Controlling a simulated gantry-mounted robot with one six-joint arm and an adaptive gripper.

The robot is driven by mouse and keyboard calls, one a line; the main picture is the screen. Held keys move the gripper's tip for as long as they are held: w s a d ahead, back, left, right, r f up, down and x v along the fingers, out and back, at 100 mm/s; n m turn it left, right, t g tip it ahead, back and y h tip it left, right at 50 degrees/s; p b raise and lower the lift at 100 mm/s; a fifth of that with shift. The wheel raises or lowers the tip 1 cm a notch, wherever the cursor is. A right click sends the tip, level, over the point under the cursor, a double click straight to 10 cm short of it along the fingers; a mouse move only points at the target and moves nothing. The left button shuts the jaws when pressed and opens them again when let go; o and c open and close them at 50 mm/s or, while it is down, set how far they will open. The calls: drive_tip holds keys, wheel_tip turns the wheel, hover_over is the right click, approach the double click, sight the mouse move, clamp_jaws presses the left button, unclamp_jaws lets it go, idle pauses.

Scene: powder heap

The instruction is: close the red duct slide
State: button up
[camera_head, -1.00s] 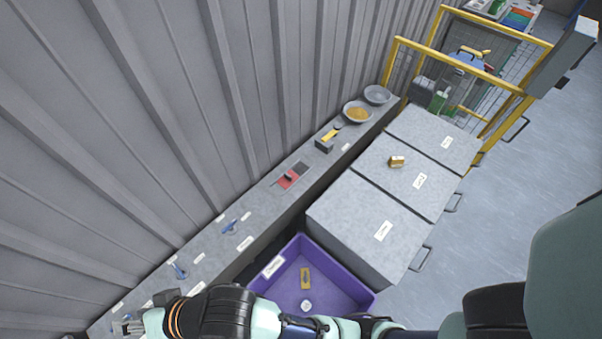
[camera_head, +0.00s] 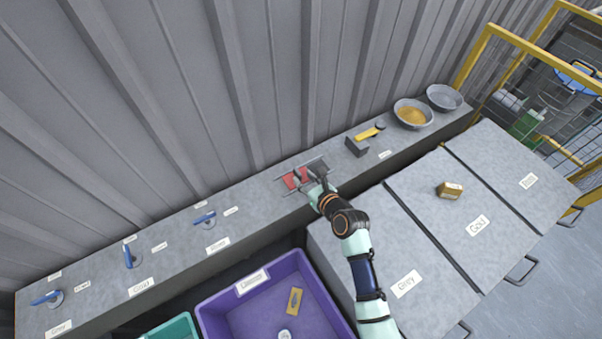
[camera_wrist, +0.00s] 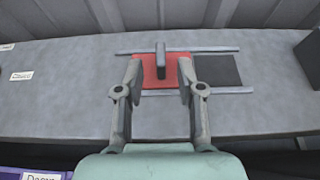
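A dark opening (camera_wrist: 217,69) shows uncovered to the right of the plate. In the head view the slide (camera_head: 290,181) is partly hidden by my gripper (camera_head: 309,182). In the wrist view my gripper (camera_wrist: 160,78) is open, its two fingers spread on either side of the handle with gaps between. I cannot tell how high the fingertips are above the plate.
A dark block (camera_head: 357,147) and a yellow-handled tool (camera_head: 369,133) sit right of the slide. Bowls (camera_head: 413,114) stand farther right. A purple bin (camera_head: 270,300) and grey lidded boxes (camera_head: 409,246) stand in front.

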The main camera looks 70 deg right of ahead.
sight(299, 173)
drive_tip(key=b+x, duration=0.1)
drive_tip(key=x, duration=0.4)
drive_tip(key=shift+w+d+b, duration=0.2)
drive_tip(key=shift+b, duration=0.2)
clamp_jaws()
